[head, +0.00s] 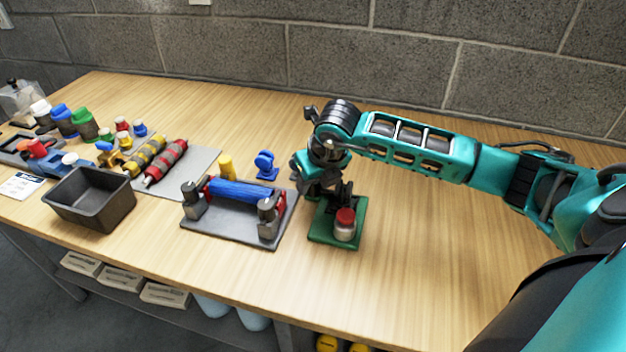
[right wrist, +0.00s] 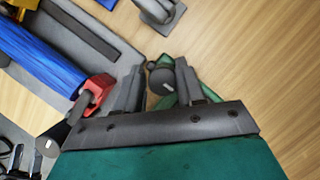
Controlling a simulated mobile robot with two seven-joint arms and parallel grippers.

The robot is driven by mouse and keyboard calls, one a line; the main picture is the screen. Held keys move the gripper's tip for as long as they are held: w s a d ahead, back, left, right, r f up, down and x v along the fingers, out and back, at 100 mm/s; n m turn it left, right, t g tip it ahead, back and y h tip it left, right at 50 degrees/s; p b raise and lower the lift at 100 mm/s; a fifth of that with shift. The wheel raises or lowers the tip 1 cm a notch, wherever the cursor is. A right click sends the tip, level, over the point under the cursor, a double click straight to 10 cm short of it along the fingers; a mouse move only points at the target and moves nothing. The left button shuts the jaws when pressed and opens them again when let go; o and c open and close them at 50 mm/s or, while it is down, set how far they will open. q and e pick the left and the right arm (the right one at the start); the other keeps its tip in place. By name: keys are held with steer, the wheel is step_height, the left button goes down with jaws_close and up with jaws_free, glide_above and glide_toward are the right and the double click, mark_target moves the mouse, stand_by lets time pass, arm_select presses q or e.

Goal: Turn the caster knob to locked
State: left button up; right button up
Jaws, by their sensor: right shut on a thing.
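My right gripper (head: 333,196) points down over a green base plate (head: 325,237) near the middle of the bench. In the right wrist view its two fingers (right wrist: 160,88) are shut on a dark grey round knob (right wrist: 161,82) with a light mark on its face. In that view the green base also shows in part behind the knob (right wrist: 167,102). In the head view the gripper hides the knob, and I cannot tell its setting. A small jar with a red cap (head: 345,224) stands on the front of the green base.
A grey plate (head: 228,231) with a blue roller (head: 240,191) between two holders lies close to the left. A small blue piece (head: 265,163) stands behind. A black bin (head: 90,200) and several bottles are further left. The bench right of the green base is clear.

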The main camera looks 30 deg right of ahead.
steer(key=shift+w+d+r+m, duration=0.15)
steer(key=shift+d+m, duration=0.25)
steer(key=shift+d, duration=0.05)
steer(key=o, duration=0.9)
arm_select(q)
steer(key=shift+w, duration=0.1)
arm_select(e)
steer(key=shift+a, duration=0.1)
steer(key=shift+a, duration=0.1)
steer(key=shift+r, duration=0.1)
arm_select(q)
steer(key=shift+s+a+p, duration=0.2)
steer(key=shift+a+p, duration=0.05)
steer(key=shift+p, duration=0.15)
arm_select(e)
steer(key=v, duration=1.2)
steer(key=shift+s+a+r, duration=0.1)
steer(key=shift+s+r, duration=0.15)
steer(key=shift+s, duration=0.05)
arm_select(q)
steer(key=shift+r, duration=0.1)
